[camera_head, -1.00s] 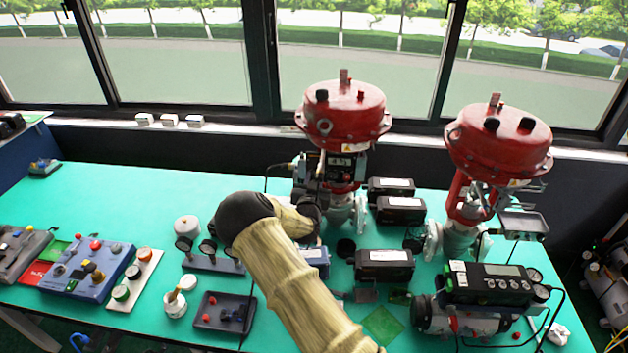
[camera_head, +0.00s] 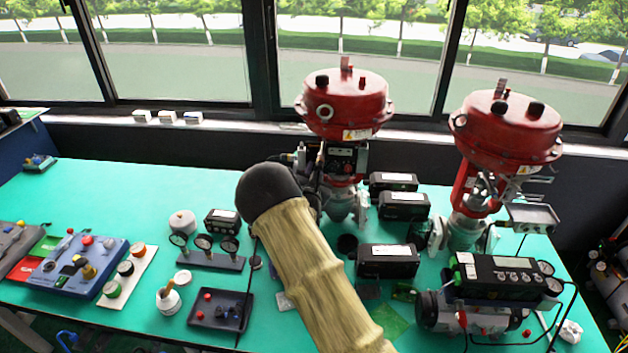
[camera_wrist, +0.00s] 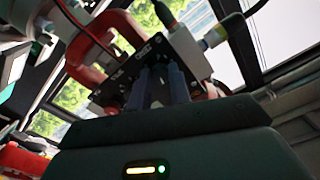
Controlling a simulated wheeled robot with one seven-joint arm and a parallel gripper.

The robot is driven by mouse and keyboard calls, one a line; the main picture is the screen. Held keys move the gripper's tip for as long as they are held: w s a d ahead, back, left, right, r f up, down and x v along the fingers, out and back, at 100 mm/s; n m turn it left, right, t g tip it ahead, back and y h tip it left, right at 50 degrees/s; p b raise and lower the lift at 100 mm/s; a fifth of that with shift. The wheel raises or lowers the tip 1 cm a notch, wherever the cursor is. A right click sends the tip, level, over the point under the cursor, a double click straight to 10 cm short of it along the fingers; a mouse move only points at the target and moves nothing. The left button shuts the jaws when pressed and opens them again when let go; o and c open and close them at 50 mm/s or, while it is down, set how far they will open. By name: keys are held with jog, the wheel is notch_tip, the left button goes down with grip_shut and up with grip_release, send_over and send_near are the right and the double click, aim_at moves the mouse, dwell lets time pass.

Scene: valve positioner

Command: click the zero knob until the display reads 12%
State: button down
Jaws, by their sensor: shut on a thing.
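The valve positioner (camera_head: 342,160) is a dark-faced box under the red actuator of the left valve. Its display is too small to read in the head view. In the wrist view its black panel (camera_wrist: 122,78) with small white labels faces me at a tilt, and no display reading shows. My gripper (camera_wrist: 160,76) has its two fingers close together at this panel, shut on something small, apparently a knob. The fingers hide it, so I cannot tell which knob. In the head view my arm covers most of the gripper.
A second red-topped valve (camera_head: 505,135) stands to the right. Black boxes (camera_head: 388,260) lie between the valves on the green table (camera_head: 110,200). A gauge stand (camera_head: 210,260) and a dark tray (camera_head: 222,310) are left of my arm. Windows rise behind.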

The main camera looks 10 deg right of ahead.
jog(key=m+b, duration=0.2)
jog(key=b, duration=0.1)
jog(key=shift+f, duration=0.1)
jog(key=shift+m+b, duration=0.3)
jog(key=c, duration=1.6)
grip_release()
jog(key=shift+o, duration=0.2)
jog(key=shift+s, duration=0.1)
jog(key=b+v, duration=0.4)
jog(key=v, duration=1.3)
